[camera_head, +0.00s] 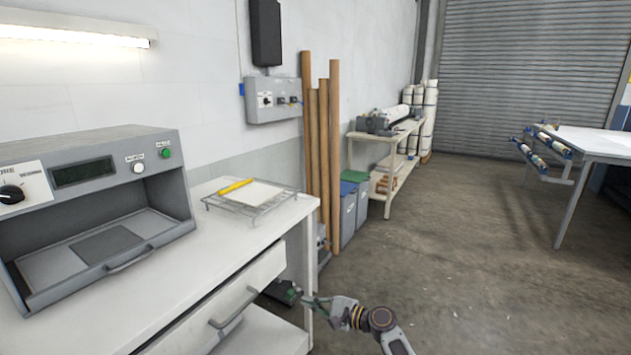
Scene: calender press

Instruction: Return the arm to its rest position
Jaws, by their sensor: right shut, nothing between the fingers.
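My right gripper (306,299) is low in the picture, in front of the end of the white bench (245,238), near its front leg. Its arm comes in from the bottom edge, right of the bench. The gripper points left, is shut and holds nothing. A dark shape with a bit of green lies at its tip, and I cannot tell what it is. My left gripper is not in view.
A grey press (95,210) and a wire rack (252,196) with a yellow tool stand on the bench. The drawer (222,305) juts out close to my gripper. Brown tubes (334,150) and bins (348,212) stand behind. The floor (460,260) is clear to the right.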

